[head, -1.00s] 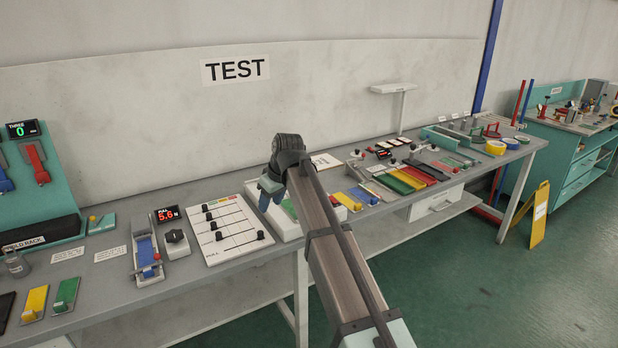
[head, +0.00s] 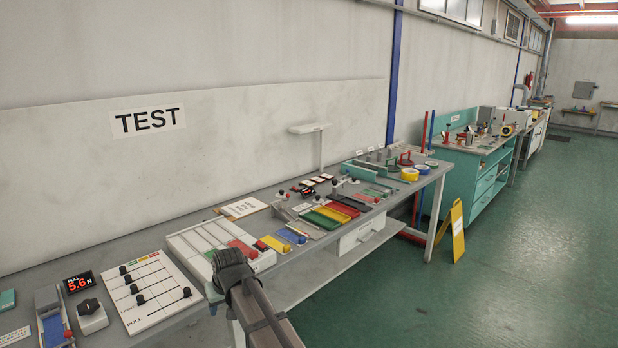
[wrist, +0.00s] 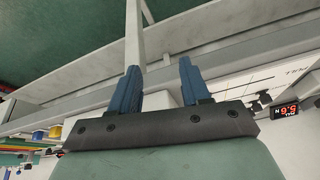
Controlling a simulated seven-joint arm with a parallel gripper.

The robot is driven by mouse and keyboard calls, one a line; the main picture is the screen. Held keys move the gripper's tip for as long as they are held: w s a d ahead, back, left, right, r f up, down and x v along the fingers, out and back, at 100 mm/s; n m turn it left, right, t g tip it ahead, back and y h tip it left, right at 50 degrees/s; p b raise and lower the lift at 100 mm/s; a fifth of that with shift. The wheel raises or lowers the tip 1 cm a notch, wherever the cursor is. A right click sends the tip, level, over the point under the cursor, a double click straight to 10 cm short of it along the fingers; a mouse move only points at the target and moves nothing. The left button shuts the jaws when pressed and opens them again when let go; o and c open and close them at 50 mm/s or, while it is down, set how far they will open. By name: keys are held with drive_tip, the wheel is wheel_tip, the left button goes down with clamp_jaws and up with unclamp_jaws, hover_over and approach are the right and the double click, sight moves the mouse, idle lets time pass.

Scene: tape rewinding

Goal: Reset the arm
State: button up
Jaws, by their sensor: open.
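My gripper (wrist: 158,88) shows in the wrist view with its two blue fingers apart and nothing between them. The bench leg and front edge show beyond the fingers there. In the head view my arm enters at the bottom, its wrist end in front of the bench's front edge. The gripper's fingers are mostly hidden there behind the wrist. The slider board (head: 149,291) lies left of my arm, and the white tray (head: 186,249) lies just behind it.
The grey test bench (head: 20,259) runs along the wall. A pull meter (head: 78,283) reads 5.6 N. Coloured strips (head: 330,213) and tape rolls (head: 410,174) lie farther along. A yellow floor sign (head: 457,230) stands past the bench. The green floor (head: 420,300) at right is clear.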

drive_tip(key=s+d+f+m+g+h, duration=0.1)
drive_tip(key=s+d+f, duration=0.5)
drive_tip(key=f, duration=0.4)
drive_tip(key=s+d+f+m+g+h, duration=0.15)
drive_tip(key=s+d+f, duration=0.25)
drive_tip(key=d+f, duration=0.55)
drive_tip(key=s+d+f+g+h, duration=0.1)
drive_tip(key=s+d+f, duration=0.45)
drive_tip(key=f, duration=0.45)
drive_tip(key=s+d+f+m+g, duration=0.1)
drive_tip(key=s+d+f+g, duration=0.1)
drive_tip(key=s+d+f, duration=0.3)
drive_tip(key=s+d+f+m+g, duration=0.2)
drive_tip(key=s+d+f, duration=0.4)
drive_tip(key=s, duration=0.8)
drive_tip(key=s+d+f+m+g, duration=0.1)
drive_tip(key=s+d+f+g, duration=0.1)
drive_tip(key=s+d+f, duration=0.4)
drive_tip(key=s+d, duration=0.3)
drive_tip(key=s, duration=0.1)
drive_tip(key=shift+f+g, duration=0.15)
drive_tip(key=shift+g, duration=0.2)
drive_tip(key=shift+d+y, duration=0.1)
drive_tip(key=shift+y, duration=0.15)
